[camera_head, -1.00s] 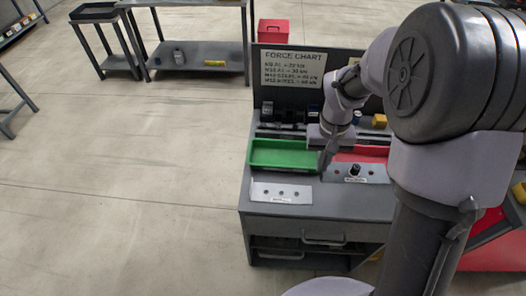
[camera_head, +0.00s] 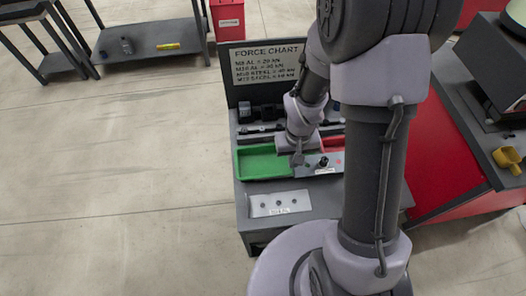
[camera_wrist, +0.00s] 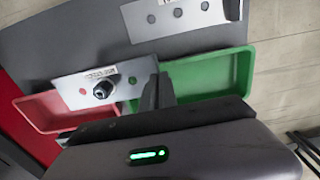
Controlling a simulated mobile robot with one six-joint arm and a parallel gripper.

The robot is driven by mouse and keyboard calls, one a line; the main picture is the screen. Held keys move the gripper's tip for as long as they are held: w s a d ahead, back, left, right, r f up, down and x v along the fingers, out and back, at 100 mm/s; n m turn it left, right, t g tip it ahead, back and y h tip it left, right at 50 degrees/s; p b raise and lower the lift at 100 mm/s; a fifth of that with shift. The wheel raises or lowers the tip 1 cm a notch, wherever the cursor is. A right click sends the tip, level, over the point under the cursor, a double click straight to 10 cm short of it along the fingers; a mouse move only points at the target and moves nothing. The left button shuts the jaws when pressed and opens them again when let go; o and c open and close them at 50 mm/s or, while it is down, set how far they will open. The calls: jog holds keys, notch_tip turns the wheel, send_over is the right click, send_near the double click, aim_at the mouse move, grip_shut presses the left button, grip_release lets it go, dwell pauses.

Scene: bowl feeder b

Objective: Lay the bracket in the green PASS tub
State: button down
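The green tub (camera_head: 262,162) sits on the workbench, and also shows in the wrist view (camera_wrist: 215,75), where it looks empty. The red tub (camera_head: 333,144) is beside it, partly hidden by my arm and a grey panel. My gripper (camera_head: 297,161) hangs over the green tub's right end, by the panel. In the wrist view its dark fingers (camera_wrist: 160,83) look close together, in front of the green tub's near end.
A plate with three holes (camera_head: 279,203) lies at the bench front. A force chart board (camera_head: 266,70) rises at the back. The floor to the left is open.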

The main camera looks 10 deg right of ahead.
jog(key=w+a, duration=0.1)
jog(key=a, duration=0.3)
jog(key=w+a+f+b, duration=0.1)
jog(key=w+a, duration=0.1)
jog(key=a, duration=0.3)
jog(key=w+a+b, duration=0.1)
jog(key=w+a, duration=0.1)
jog(key=a, duration=0.3)
jog(key=shift+w+f, duration=0.15)
jog(key=shift+w, duration=0.1)
jog(key=shift+f+b, duration=0.85)
jog(key=shift+f, duration=0.9)
jog(key=shift+f, duration=0.1)
jog(key=shift+f+b, duration=0.55)
jog(key=shift+b, duration=0.05)
jog(key=c, duration=1.9)
grip_release()
jog(key=shift+c, duration=0.2)
